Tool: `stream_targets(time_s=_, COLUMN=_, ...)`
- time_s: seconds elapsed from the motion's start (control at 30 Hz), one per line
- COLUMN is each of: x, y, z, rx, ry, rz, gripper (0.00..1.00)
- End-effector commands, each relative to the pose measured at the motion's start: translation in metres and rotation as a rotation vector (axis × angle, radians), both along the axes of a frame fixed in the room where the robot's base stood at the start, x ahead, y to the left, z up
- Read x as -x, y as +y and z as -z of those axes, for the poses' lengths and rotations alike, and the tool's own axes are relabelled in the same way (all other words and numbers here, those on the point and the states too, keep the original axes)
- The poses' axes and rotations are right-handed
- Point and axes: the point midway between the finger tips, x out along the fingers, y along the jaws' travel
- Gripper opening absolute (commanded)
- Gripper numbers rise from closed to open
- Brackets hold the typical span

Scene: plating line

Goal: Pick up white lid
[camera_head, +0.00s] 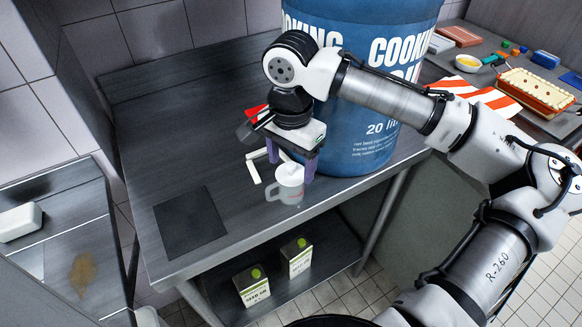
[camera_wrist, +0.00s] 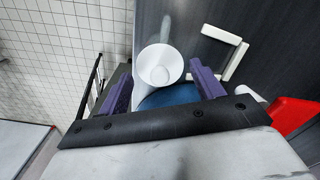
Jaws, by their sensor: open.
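A white lid (camera_head: 290,171) with a round knob sits on a pale mug (camera_head: 289,192) near the front edge of the dark counter. In the wrist view the lid (camera_wrist: 174,61) shows from above as a white disc, with the mug mostly hidden behind it. My gripper (camera_head: 291,167) points down over the mug, its two purple fingers apart on either side of the lid. In the wrist view, the lid lies between the fingertips of my gripper (camera_wrist: 162,70), with gaps visible. I cannot tell how far below the fingertips it is.
A large blue cooking oil drum (camera_head: 352,130) stands close on the right. A white angled piece (camera_head: 253,169) and a red object (camera_head: 256,111) lie beside my gripper. A black mat (camera_head: 190,221) is at the front left. Cartons (camera_head: 252,287) stand on the shelf below. The counter's back left is clear.

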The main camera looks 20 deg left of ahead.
Motion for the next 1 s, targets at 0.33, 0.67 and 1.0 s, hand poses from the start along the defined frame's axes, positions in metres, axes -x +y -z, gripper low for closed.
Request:
stream_targets(time_s=0.33, x=0.0002, y=0.0, z=0.012, rx=-0.001, ry=0.0, rz=-0.001, gripper=0.66)
stream_targets(time_s=0.67, x=0.0003, y=0.0001, z=0.0117, rx=-0.001, ry=0.0, rz=-0.001, gripper=0.34)
stream_targets(time_s=1.0, x=0.0002, y=0.0, z=0.0106, rx=-0.001, ry=0.0, rz=-0.001, gripper=0.34)
